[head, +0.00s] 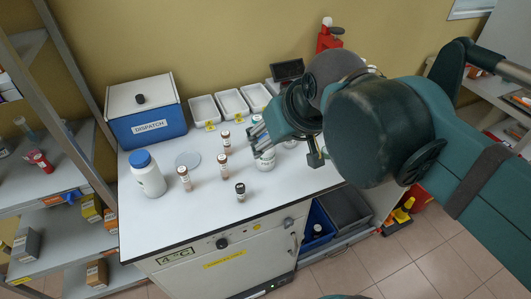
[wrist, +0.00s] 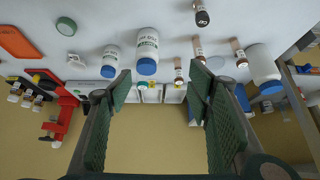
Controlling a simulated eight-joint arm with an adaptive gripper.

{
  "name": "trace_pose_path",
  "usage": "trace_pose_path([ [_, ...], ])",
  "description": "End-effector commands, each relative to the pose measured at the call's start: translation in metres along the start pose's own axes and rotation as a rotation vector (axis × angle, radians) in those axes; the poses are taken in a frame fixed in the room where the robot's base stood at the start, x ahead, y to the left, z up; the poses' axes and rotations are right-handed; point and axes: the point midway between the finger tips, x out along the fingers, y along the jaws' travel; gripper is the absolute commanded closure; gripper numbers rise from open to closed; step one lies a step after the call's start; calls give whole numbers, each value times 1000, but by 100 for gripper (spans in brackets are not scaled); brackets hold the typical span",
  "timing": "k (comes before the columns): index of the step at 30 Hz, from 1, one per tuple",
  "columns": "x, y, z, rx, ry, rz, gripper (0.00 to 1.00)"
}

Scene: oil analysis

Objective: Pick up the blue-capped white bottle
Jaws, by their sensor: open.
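A white bottle (head: 150,181) with a blue cap (head: 140,159) stands upright at the left of the white worktop, in front of the blue box. In the wrist view, which shows the scene upside down, three blue-capped white bottles appear: one at the right (wrist: 263,64), one near the middle (wrist: 147,48) and one left of it (wrist: 111,58). In the head view, my gripper partly hides a white bottle (head: 266,163) near the worktop's middle. My gripper (head: 288,150) is open above the worktop; its fingers also show in the wrist view (wrist: 159,85), with nothing between them.
Several dark-capped vials (head: 223,165) stand between the left bottle and my gripper. A blue DISPATCH box (head: 146,110) and white trays (head: 205,110) line the back. The worktop's front left is clear.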

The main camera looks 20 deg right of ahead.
Motion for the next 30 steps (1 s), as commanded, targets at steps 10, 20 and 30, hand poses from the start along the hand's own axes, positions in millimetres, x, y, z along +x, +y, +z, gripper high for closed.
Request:
trace_pose_path([
  [10, 17, 3, 1, -14, -40, -56, 49],
  [20, 44, 7, -2, -56, -69, -190, 49],
  [30, 64, 14, -12, -128, -11, -369, 49],
])
